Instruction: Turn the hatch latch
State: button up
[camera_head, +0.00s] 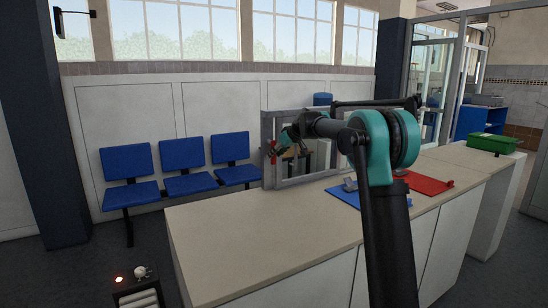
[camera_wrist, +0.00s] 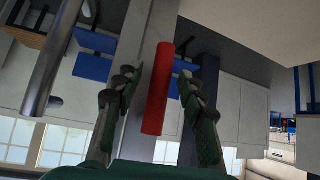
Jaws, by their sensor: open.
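The hatch is a grey frame (camera_head: 268,178) standing on the counter, open through its middle. A red latch handle (camera_head: 274,158) is at its left upright, small and partly hidden by my gripper (camera_head: 283,146). In the wrist view the red handle (camera_wrist: 157,95) is a long bar running lengthwise between the two fingers of my gripper (camera_wrist: 156,76). The fingers are open, one on each side of the bar, with a visible gap on the left. I cannot tell whether the right finger touches it. A grey upright (camera_wrist: 134,60) lies behind the handle.
The beige counter (camera_head: 250,235) is clear at its front left. A blue mat (camera_head: 345,195) and a red mat (camera_head: 425,183) lie to the right, with a green crate (camera_head: 492,143) at the far right. Blue chairs (camera_head: 185,185) line the wall behind.

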jog(key=v, duration=0.5)
jog(key=shift+s+d+r, duration=0.15)
jog(key=shift+s+r, duration=0.1)
jog(key=shift+r, duration=0.05)
jog(key=shift+d, duration=0.1)
